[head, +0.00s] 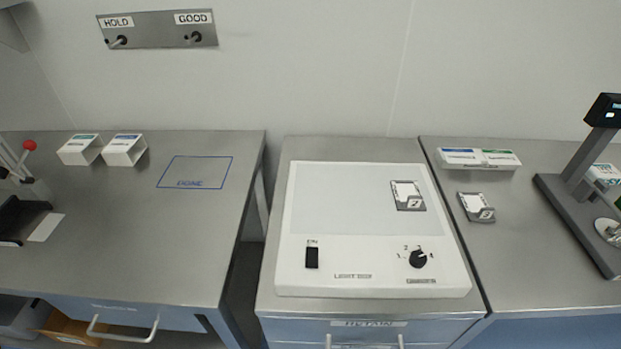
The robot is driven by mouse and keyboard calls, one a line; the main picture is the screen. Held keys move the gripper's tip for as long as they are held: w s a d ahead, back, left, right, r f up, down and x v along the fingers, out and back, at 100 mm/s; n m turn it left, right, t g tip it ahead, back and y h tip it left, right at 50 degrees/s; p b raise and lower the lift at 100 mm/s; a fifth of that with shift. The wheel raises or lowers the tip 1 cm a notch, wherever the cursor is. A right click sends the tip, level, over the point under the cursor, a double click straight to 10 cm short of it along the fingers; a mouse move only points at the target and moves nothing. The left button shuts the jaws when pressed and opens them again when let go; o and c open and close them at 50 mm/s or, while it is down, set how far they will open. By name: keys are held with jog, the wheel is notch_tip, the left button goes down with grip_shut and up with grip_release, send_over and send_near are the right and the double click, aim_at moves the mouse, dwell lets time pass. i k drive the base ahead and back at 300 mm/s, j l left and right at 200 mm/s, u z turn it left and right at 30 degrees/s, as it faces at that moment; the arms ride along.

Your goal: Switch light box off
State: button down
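The light box (378,282) is a white, slightly tilted box on the middle metal cabinet in the head view. Its upper panel (335,200) is plain grey and I cannot tell whether it is lit. A black rocker switch (312,258) sits at its front left, under a small label that seems to read ON. A black rotary knob (418,259) with numbers around it sits at the front right. A small clip holder with a white card (408,195) lies on the panel's right side. My gripper is not in view.
A gap separates the left bench and the cabinet.

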aim_at(312, 254)
jog(key=u, duration=1.6)
jog(key=i+l, duration=0.4)
jog(key=l, duration=0.25)
